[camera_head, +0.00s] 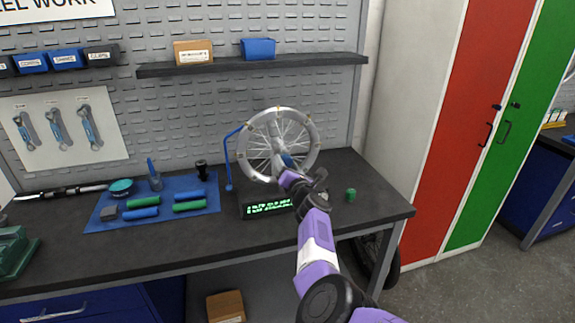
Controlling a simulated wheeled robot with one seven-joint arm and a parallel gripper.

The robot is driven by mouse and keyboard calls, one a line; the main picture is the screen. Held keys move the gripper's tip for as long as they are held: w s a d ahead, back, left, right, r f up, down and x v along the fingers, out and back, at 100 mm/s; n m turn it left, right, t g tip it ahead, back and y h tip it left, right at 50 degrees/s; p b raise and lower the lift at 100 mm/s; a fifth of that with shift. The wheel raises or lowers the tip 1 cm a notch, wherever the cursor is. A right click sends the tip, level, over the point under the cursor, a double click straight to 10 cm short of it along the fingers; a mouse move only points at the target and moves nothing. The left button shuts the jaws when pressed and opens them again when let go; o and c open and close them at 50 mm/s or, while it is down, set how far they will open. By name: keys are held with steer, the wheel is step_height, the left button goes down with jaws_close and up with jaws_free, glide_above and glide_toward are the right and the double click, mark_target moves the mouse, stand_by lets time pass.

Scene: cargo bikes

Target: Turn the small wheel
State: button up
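The small wheel (255,134) is a silver spoked rim. It stands upright in a stand on the dark workbench, with a blue curved arm (229,162) at its left. My purple arm reaches up from the bottom right. My gripper (287,162) is at the lower right part of the wheel, in front of the spokes. The arm hides the fingertips in part, so I cannot tell whether they touch the wheel or are open. A black box with a green lit display (267,207) sits below the wheel.
A blue mat (100,212) with green and blue grips and small tools lies left on the workbench (350,174). A small green object (351,194) stands right of my arm. A shelf (330,60) with boxes hangs above. Red and green lockers (477,120) stand at the right.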

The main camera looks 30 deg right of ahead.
steer(key=shift+o, duration=0.2)
steer(key=shift+r, duration=0.15)
steer(key=shift+s+a+r+p, duration=0.1)
steer(key=shift+s+a+p, duration=0.05)
steer(key=shift+s+p, duration=0.35)
steer(key=p+v, duration=0.3)
steer(key=v, duration=0.3)
steer(key=shift+s, duration=0.35)
